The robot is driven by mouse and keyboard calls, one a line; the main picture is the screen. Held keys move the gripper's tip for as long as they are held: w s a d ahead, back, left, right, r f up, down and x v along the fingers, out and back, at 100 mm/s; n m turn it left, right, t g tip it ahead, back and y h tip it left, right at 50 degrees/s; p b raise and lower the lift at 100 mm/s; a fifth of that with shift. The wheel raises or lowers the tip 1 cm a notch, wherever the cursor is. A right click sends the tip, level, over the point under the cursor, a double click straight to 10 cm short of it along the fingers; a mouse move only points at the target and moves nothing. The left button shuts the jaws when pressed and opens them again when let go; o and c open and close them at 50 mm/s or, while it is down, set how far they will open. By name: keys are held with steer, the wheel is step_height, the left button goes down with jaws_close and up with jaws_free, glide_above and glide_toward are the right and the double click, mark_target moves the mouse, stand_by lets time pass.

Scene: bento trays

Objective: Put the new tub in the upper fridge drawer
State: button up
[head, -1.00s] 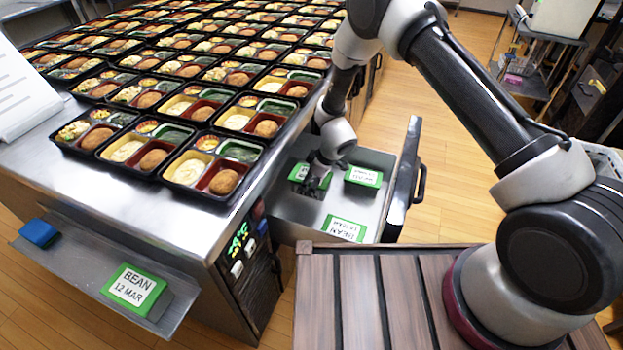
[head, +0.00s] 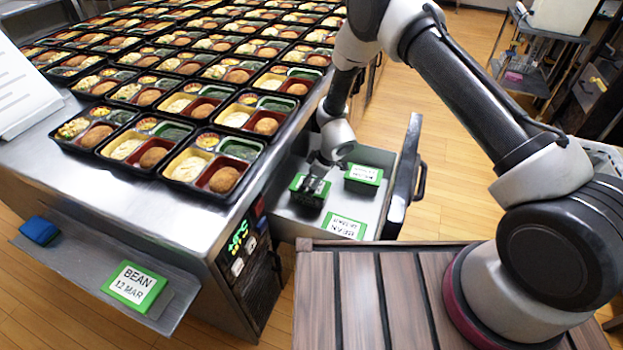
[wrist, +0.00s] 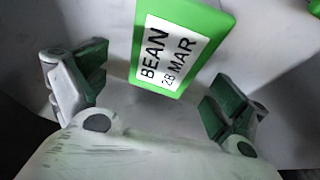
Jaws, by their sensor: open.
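My gripper (head: 313,184) is low inside the open drawer (head: 285,211), over a green-rimmed tub. In the wrist view its two fingers stand wide apart (wrist: 155,95), and the tub (wrist: 205,18) labelled BEAN 28 MAR lies just beyond and between them, with a gap on each side. In the head view my fingers hide that tub's label. Two more green-rimmed tubs lie in the drawer: one at the back right (head: 363,175) and one at the front (head: 345,227) labelled BEAN, its date too small to read. Another tub (head: 134,286), BEAN 12 MAR, lies on the side shelf.
The steel counter (head: 150,217) is filled with bento trays. A blue object (head: 39,231) sits on the shelf (head: 85,262). The drawer's dark front (head: 403,180) stands pulled out to the right. A temperature display (head: 238,237) is on the counter's end.

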steer(key=s+d+r+m, duration=0.2)
steer(key=d+r, duration=0.3)
steer(key=r, duration=0.8)
steer(key=s+d+r+m+y, duration=0.1)
steer(key=s+d+r, duration=0.35)
steer(key=r, duration=0.95)
steer(key=s+d+r+m, duration=0.1)
steer(key=d+r+m, duration=0.1)
steer(key=d+r, duration=0.8)
steer(key=s+d+r+m+h, duration=0.1)
steer(key=s+d+r+m, duration=0.2)
steer(key=s+d+r, duration=0.2)
steer(key=s+d+r+m+t+h, duration=0.1)
steer(key=s+d+r, duration=0.4)
steer(key=s, duration=0.5)
steer(key=s+d+r+m+h, duration=0.3)
steer(key=s+d+r+m, duration=0.1)
steer(key=s+d, duration=0.4)
steer(key=shift+s+d+r+m, duration=0.15)
steer(key=shift+s+r+m, duration=0.2)
steer(key=shift+m, duration=0.25)
